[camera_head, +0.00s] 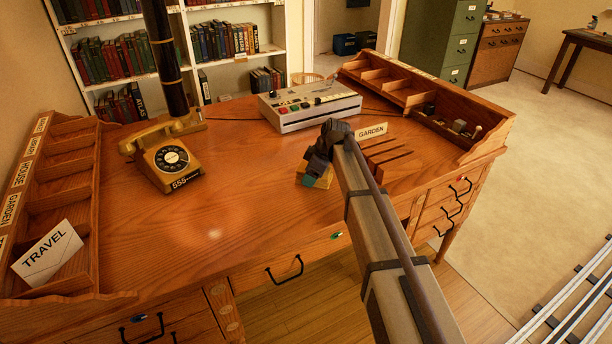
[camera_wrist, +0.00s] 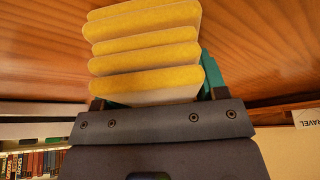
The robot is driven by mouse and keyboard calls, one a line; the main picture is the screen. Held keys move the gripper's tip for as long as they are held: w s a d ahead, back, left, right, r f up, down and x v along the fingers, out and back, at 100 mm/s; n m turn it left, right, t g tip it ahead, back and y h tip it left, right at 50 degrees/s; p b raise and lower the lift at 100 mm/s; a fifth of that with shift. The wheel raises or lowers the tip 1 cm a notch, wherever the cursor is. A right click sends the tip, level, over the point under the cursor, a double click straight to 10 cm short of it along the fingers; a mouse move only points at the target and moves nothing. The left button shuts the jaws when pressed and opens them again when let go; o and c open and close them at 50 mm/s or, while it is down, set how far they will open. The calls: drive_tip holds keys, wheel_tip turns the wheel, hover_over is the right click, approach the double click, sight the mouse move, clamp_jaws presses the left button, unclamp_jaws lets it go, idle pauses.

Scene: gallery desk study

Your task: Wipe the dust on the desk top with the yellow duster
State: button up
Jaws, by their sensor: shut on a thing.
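The yellow duster (camera_wrist: 145,48) fills the upper middle of the wrist view, showing several yellow pads with pale sides. My gripper (camera_wrist: 157,90) is shut on it, with teal fingers at its two sides. In the head view my gripper (camera_head: 310,178) is over the right middle of the desk top (camera_head: 255,190), and a little of the duster (camera_head: 325,180) shows beneath it. I cannot tell whether the duster touches the wood. A pale patch (camera_head: 214,233) lies on the desk top left of my gripper; I cannot tell whether it is dust or a reflection.
A yellow dial telephone (camera_head: 166,160) stands at the left. A grey machine with buttons (camera_head: 310,105) stands at the back. Pigeonhole racks line the left (camera_head: 62,190) and right (camera_head: 440,105) edges. A GARDEN card (camera_head: 372,131) and slots are right of my gripper. The front-left middle is clear.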

sight(285, 188)
drive_tip(key=shift+w+d, duration=0.45)
drive_tip(key=shift+d, duration=0.35)
drive_tip(key=shift+w+d, duration=0.4)
drive_tip(key=shift+d, duration=0.4)
drive_tip(key=shift+w+d, duration=0.45)
drive_tip(key=shift+d, duration=0.35)
drive_tip(key=shift+s+a, duration=0.85)
drive_tip(key=shift+a, duration=0.7)
drive_tip(key=shift+s+a, duration=0.8)
drive_tip(key=shift+a, duration=0.75)
drive_tip(key=shift+s+a, duration=0.85)
drive_tip(key=shift+a, duration=0.7)
drive_tip(key=shift+s+a+f, duration=0.1)
drive_tip(key=shift+s+a, duration=0.35)
drive_tip(key=shift+a, duration=0.2)
drive_tip(key=shift+s+a, duration=0.4)
drive_tip(key=shift+a, duration=0.25)
drive_tip(key=shift+a+r+p, duration=0.3)
drive_tip(key=shift+r+p, duration=0.15)
drive_tip(key=shift+r, duration=0.05)
drive_tip(key=r+p, duration=0.5)
drive_tip(key=shift+d, duration=0.2)
drive_tip(key=shift+w, duration=0.1)
